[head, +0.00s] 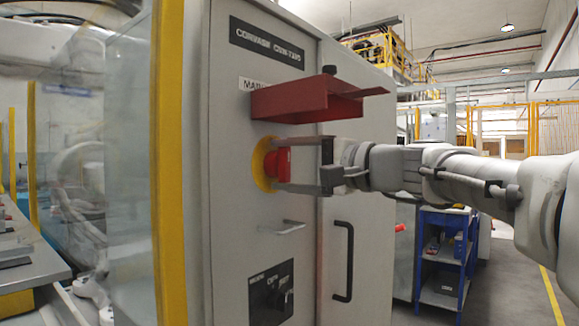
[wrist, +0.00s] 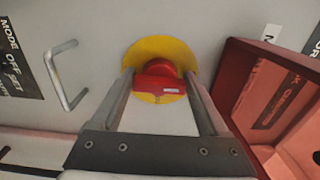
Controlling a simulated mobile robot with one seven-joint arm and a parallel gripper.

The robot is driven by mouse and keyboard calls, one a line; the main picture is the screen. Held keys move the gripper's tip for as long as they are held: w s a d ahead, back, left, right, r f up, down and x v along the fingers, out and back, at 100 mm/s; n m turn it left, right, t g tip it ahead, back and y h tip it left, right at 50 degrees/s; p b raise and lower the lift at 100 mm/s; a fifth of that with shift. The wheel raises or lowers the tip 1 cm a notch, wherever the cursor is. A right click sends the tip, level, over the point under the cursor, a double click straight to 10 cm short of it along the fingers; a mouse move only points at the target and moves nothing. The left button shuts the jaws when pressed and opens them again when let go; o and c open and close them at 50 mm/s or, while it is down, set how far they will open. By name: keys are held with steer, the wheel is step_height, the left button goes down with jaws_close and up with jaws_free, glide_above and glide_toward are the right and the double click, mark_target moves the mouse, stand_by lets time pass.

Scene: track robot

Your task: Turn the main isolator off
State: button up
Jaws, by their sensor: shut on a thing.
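The main isolator is a red rotary handle (head: 283,162) on a round yellow plate (head: 260,166), on the front of a grey cabinet (head: 228,120). In the wrist view the red handle (wrist: 158,84) lies across the yellow disc (wrist: 150,48), its bar roughly level in that picture. My gripper (head: 279,166) reaches in from the right, one finger above and one below the handle. In the wrist view my gripper (wrist: 159,80) has a finger at each end of the bar, shut on it. The fingertips hide the bar's ends.
A red hood (head: 305,103) juts out just above my gripper; it also fills the right of the wrist view (wrist: 235,85). A black door handle (head: 343,262) is at right.

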steer(key=o, duration=1)
steer(key=shift+o, duration=0.2)
steer(key=p+v, duration=0.2)
steer(key=v, duration=1.5)
steer(key=shift+d, duration=0.2)
steer(key=shift+s, duration=0.15)
